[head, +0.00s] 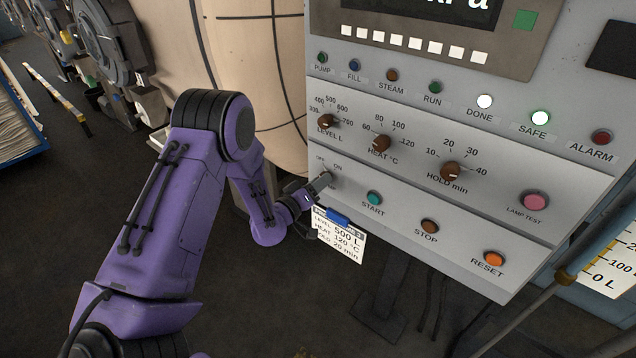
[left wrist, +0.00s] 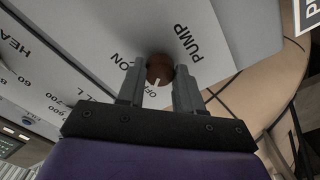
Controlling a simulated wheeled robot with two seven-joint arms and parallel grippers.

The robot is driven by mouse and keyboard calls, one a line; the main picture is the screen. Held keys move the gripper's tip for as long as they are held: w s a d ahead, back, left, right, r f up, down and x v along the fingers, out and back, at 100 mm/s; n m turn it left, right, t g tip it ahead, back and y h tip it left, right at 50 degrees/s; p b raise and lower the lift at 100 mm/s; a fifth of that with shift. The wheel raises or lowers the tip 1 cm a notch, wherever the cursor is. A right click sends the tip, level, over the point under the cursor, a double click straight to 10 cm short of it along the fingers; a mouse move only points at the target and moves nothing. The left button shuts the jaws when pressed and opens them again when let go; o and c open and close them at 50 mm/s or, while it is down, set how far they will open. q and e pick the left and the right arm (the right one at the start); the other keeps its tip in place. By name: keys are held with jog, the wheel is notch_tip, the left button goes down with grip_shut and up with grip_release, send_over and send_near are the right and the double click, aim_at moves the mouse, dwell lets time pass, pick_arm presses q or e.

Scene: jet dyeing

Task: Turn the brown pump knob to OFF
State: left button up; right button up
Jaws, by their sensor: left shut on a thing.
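The brown pump knob (left wrist: 160,68) shows in the left wrist view, under the PUMP label. My left gripper (left wrist: 160,76) has a finger on either side of it and is shut on it. A pale pointer mark on the knob's near side lies toward the OFF lettering; the ON lettering is to its left. In the head view my left gripper (head: 322,182) reaches the lower left of the control panel (head: 400,205), by the OFF and ON lettering, and hides most of the knob. My right gripper is not in view.
Brown LEVEL (head: 326,121), HEAT (head: 381,143) and HOLD (head: 450,171) knobs sit above. The START button (head: 374,198) is just right of my gripper, with STOP (head: 429,226) and RESET (head: 494,258) beyond. A setpoint card (head: 340,238) hangs below.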

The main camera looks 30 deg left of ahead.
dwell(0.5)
pick_arm(q)
jog(key=o, duration=1)
jog(key=shift+o, duration=0.2)
jog(key=shift+s, duration=0.1)
jog(key=s+b, duration=0.3)
jog(key=s, duration=0.7)
jog(key=shift+s+a, duration=0.15)
jog(key=shift+a, duration=0.25)
